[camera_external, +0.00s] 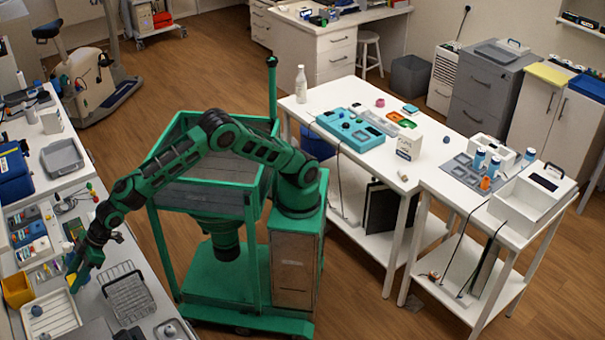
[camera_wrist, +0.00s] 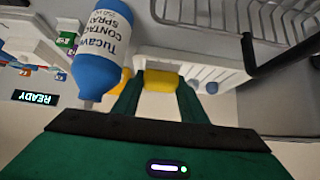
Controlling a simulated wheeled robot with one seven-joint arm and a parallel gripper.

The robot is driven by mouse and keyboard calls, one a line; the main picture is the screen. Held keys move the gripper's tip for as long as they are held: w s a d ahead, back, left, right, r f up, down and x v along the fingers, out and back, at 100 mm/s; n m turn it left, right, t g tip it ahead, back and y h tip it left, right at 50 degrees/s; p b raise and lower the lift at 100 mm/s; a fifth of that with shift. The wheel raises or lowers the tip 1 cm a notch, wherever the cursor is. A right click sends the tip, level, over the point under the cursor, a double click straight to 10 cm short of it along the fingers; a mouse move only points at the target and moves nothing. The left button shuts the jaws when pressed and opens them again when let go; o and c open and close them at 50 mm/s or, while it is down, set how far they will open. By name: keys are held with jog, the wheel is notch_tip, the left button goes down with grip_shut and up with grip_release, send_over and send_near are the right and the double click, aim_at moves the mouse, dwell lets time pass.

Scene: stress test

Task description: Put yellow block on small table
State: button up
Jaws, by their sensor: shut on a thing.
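My gripper (camera_external: 77,279) reaches down over the cluttered counter at the left of the external view. In the wrist view its two green fingers are shut on a yellow block (camera_wrist: 160,82), with one finger on each side. In the external view the block cannot be made out between the fingers. Two white tables stand at the right of the external view, across from the counter. The shorter one (camera_external: 516,233), at the far right, looks like the small table. It carries a white box, blue-capped bottles and a grey tray.
A blue and white spray bottle (camera_wrist: 97,50) is close to the left finger. A wire rack (camera_external: 127,294) stands right of my gripper. A yellow bin (camera_external: 17,291) and a white tray (camera_external: 51,315) are nearby. The longer white table (camera_external: 330,101) holds a turquoise case.

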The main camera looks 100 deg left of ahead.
jog(key=shift+f, duration=3.15)
jog(key=shift+f, duration=0.15)
jog(key=o, duration=0.8)
jog(key=shift+w+a+r, duration=0.15)
jog(key=shift+r, duration=0.3)
jog(key=shift+o, duration=0.3)
jog(key=v, duration=1.1)
